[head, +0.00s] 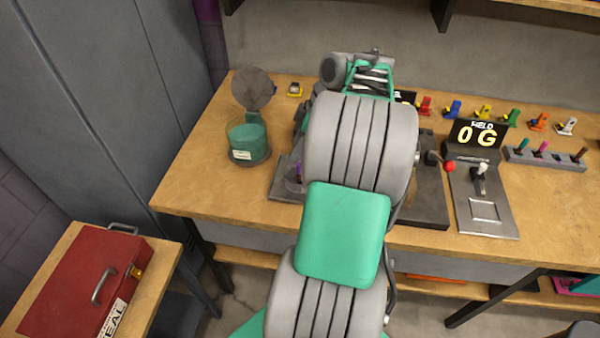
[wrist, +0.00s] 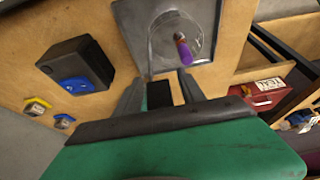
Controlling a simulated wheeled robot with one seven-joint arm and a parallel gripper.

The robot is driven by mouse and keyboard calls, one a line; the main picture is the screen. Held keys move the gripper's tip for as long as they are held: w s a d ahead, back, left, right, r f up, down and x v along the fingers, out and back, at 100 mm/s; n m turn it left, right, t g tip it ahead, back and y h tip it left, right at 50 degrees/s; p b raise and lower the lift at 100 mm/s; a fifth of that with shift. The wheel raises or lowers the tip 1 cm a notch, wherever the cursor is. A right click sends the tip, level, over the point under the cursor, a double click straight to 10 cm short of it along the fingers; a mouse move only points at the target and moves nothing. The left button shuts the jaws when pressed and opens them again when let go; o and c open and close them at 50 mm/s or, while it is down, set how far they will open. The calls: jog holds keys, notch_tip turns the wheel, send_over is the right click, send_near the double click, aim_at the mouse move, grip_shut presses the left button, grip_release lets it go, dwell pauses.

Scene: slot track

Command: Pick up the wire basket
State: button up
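No whole wire basket shows clearly in either view. In the wrist view a thin pale wire outline (wrist: 150,50) runs along a grey metal plate (wrist: 208,12), around a shallow rounded shape. I cannot tell whether this is the basket. A purple-handled piece (wrist: 183,50) stands in that rounded shape. It also shows in the head view (head: 299,170) on the grey plate, left of my arm. My gripper (wrist: 165,76) has its two dark fingers apart, with their tips close to the plate's near edge. No object shows clearly between them. In the head view my arm hides the gripper.
A teal-filled container (head: 248,140) stands left of my arm. A red toolbox (head: 85,285) sits on a low table. The bench's front-left corner is clear.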

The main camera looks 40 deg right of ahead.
grip_shut()
dwell(1.2)
